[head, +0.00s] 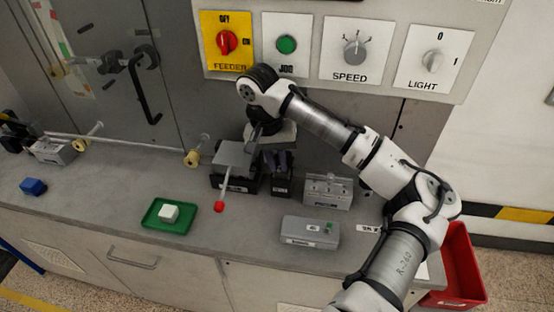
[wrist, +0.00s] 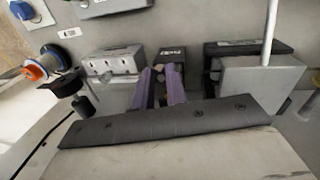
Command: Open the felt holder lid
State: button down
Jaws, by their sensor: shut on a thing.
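My gripper (wrist: 160,72) points down with its two purple fingers over a small dark labelled box (head: 281,187), which I take as the felt holder. The box also shows in the wrist view (wrist: 172,52). The fingers are shut on a small part at its top, which seems to be the lid's grip. A pale round piece shows between the fingers. The fingers and the hand hide most of the lid, and I cannot tell whether it is raised. The label is too small to read.
Close on the left stands a dark box with a grey top (head: 236,155) and a rod ending in a red ball (head: 219,207). Close on the right is a grey metal block (head: 328,191). A grey case (head: 310,232) and green tray (head: 166,216) lie in front.

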jog(key=c, duration=1.4)
grip_release()
notch_tip(320, 180, up, 8)
jog(key=a+b, duration=0.1)
jog(key=shift+a+f, duration=0.2)
jog(key=shift+f, duration=0.05)
jog(key=shift+w, duration=0.1)
